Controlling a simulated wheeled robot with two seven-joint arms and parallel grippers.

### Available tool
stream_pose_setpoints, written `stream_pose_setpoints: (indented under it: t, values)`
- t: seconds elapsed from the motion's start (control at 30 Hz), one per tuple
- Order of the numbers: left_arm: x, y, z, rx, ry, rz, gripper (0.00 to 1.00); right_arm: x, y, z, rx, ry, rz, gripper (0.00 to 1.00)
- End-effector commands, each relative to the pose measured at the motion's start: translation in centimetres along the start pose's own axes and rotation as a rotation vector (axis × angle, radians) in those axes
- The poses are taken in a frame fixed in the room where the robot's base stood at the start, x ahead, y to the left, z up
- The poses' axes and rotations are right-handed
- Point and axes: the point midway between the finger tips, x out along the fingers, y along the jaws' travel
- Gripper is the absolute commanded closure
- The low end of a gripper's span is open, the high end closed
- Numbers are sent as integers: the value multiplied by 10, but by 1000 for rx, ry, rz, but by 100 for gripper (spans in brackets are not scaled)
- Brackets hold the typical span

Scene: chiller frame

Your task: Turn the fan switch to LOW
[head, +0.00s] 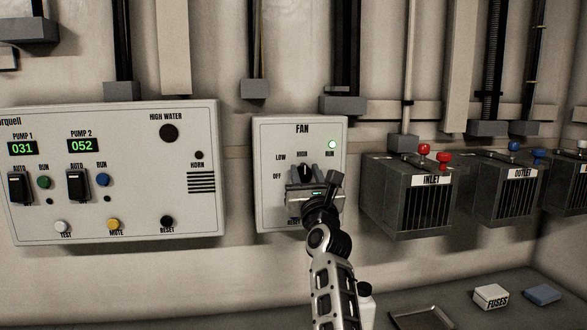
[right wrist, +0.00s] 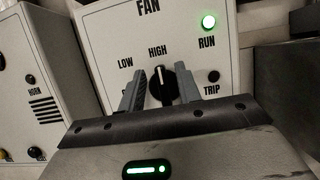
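The fan panel (head: 265,215) is a pale box on the wall with a lit green RUN lamp (head: 332,145). Its black rotary switch (head: 305,170) also shows in the right wrist view (right wrist: 161,84), where its white mark points up at HIGH. LOW is printed to the left of HIGH. My right gripper (right wrist: 162,80) is open, with one finger on each side of the switch and small gaps showing. In the head view, my right gripper (head: 306,183) covers the lower part of the panel. My left gripper is not in view.
A pump panel (head: 130,215) with displays and buttons is to the left. Grey INLET (head: 385,215) and OUTLET (head: 490,205) boxes with red and blue knobs stick out to the right. A fuses box (head: 491,298) and a blue block (head: 542,293) lie on the surface below.

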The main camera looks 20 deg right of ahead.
Motion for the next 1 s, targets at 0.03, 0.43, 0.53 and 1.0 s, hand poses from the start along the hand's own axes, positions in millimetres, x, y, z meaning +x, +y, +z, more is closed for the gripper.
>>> stream_pose_setpoints:
  t: [0.03, 0.43, 0.53, 1.0]
  values:
    - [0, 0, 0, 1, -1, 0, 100, 2, -2, 2, -2, -1, -3, 66]
    - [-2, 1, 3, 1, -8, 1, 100, 5, -5, 2, -2, 0, -5, 69]
    - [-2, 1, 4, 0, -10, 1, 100, 5, -5, 2, -2, 0, -5, 97]
    - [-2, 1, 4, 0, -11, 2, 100, 4, -5, 2, -63, 1, 19, 100]
